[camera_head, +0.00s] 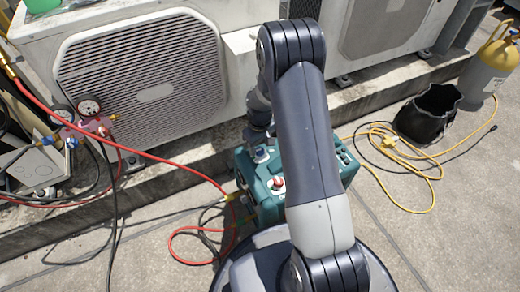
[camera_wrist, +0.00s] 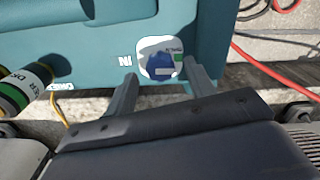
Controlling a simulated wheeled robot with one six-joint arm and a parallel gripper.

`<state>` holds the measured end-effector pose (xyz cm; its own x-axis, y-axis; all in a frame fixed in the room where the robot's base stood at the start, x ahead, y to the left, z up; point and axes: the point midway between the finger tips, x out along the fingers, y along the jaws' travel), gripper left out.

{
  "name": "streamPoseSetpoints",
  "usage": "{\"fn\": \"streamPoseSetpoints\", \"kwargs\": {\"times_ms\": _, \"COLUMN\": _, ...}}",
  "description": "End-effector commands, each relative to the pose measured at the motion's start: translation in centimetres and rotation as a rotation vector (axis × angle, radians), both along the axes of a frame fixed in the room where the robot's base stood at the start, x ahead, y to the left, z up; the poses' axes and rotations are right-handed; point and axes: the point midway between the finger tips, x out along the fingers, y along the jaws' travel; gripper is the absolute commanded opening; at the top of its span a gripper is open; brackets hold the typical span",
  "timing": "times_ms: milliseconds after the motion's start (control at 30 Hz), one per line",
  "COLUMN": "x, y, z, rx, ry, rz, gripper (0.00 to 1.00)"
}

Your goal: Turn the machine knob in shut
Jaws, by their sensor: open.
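The teal machine (camera_head: 262,200) stands on the ground below my arm, which covers its middle. Its upper face carries a blue knob (camera_head: 262,154) on a white dial and a red knob (camera_head: 278,183). In the wrist view, the blue knob (camera_wrist: 161,65) sits on a white round plate beside upside-down lettering that reads IN. A small green patch shows at the plate's right. My gripper (camera_wrist: 159,70) is open, with one finger on each side of this knob. I cannot tell whether the fingers touch it. In the head view my gripper's fingertips cannot be made out.
Condenser units (camera_head: 140,75) stand behind on a concrete ledge. Red and black hoses run from a gauge manifold (camera_head: 88,128) at left to the machine. A dark cylinder (camera_wrist: 22,88) labelled drier is close at left. A black bucket (camera_head: 428,113), yellow cord and grey tank (camera_head: 488,75) are at right.

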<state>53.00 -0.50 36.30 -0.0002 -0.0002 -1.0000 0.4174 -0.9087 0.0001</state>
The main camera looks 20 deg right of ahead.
Motion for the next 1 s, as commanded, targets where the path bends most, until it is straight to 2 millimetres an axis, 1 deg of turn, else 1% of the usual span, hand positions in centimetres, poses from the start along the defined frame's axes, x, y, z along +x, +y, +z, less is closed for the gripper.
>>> {"fn": "streamPoseSetpoints", "kwargs": {"times_ms": 33, "x": -0.01, "y": 0.00, "z": -0.68, "rx": 0.000, "ry": 0.001, "rz": 0.000, "gripper": 0.52}}
{"fn": "streamPoseSetpoints", "kwargs": {"times_ms": 100, "x": -0.02, "y": 0.00, "z": -1.06, "rx": 0.000, "ry": 0.001, "rz": 0.000, "gripper": 0.52}}
{"fn": "streamPoseSetpoints", "kwargs": {"times_ms": 433, "x": 0.01, "y": -0.01, "z": -1.20, "rx": 0.000, "ry": 0.000, "rz": 0.000, "gripper": 0.52}}
{"fn": "streamPoseSetpoints", "kwargs": {"times_ms": 900, "x": 0.01, "y": -0.01, "z": -1.19, "rx": 0.000, "ry": 0.000, "rz": 0.000, "gripper": 0.13}}
{"fn": "streamPoseSetpoints", "kwargs": {"times_ms": 1000, "x": 0.01, "y": -0.01, "z": -1.19, "rx": 0.000, "ry": 0.000, "rz": 0.000, "gripper": 0.07}}
